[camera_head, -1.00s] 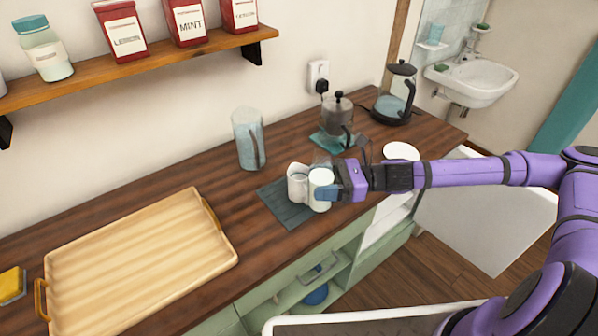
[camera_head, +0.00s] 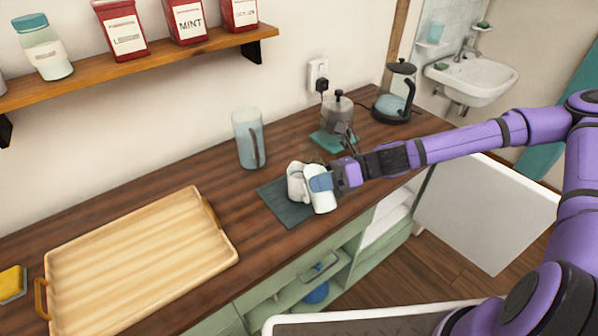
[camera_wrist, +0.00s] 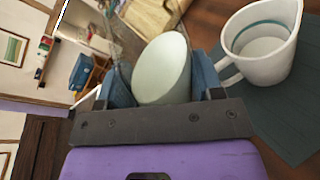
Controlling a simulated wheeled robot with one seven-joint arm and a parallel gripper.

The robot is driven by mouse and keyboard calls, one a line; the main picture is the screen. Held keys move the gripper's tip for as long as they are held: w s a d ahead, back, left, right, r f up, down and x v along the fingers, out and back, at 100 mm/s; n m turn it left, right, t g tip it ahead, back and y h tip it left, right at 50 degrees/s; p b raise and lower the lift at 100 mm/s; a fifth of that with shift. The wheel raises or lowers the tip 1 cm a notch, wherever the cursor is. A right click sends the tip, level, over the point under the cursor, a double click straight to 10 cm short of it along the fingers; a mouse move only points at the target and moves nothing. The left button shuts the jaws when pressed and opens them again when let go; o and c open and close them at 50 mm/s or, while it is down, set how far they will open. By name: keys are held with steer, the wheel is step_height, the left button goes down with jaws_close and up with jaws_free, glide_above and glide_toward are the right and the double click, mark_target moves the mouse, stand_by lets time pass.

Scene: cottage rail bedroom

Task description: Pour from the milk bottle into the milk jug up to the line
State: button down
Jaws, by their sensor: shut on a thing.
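The white milk bottle (camera_head: 322,203) is held in my gripper (camera_head: 322,183), tilted with its top leaning left towards the jug. In the wrist view the bottle (camera_wrist: 163,68) sits between the two blue fingers, and my gripper (camera_wrist: 160,88) is shut on it. The white milk jug (camera_head: 296,184) stands upright on a dark mat just left of the bottle, partly hidden by it. In the wrist view the jug (camera_wrist: 258,45) shows a teal line around its inside wall and pale contents below that line. No stream of milk can be made out.
The dark slate mat (camera_head: 278,207) lies under the jug. A glass pitcher (camera_head: 248,140) stands behind left. A wooden tray (camera_head: 140,262) lies to the left. A French press (camera_head: 337,115) and a kettle (camera_head: 396,92) stand at the back right. The counter between tray and mat is clear.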

steer(key=shift+s+f+m+g+h, duration=0.1)
steer(key=shift+f+m+g+h, duration=0.2)
steer(key=shift+m, duration=0.4)
steer(key=shift+s+d+f+m+h, duration=0.2)
steer(key=shift+s+f+m+h, duration=0.15)
steer(key=shift+m, duration=0.25)
steer(key=shift+s+d+r+m+g, duration=0.1)
steer(key=shift+r+m+g, duration=0.2)
steer(key=shift+m+g, duration=0.25)
steer(key=shift+s+f+m+h+p, duration=0.1)
steer(key=shift+f+m+h+p, duration=0.25)
steer(key=shift+f+m, duration=0.3)
steer(key=shift+f+g, duration=0.2)
steer(key=shift+g, duration=0.05)
steer(key=shift+w+r+m+g+h+p, duration=0.3)
steer(key=shift+r+m+h+p, duration=0.1)
steer(key=shift+r+m+p, duration=0.4)
stand_by(0.8)
steer(key=shift+f, duration=0.15)
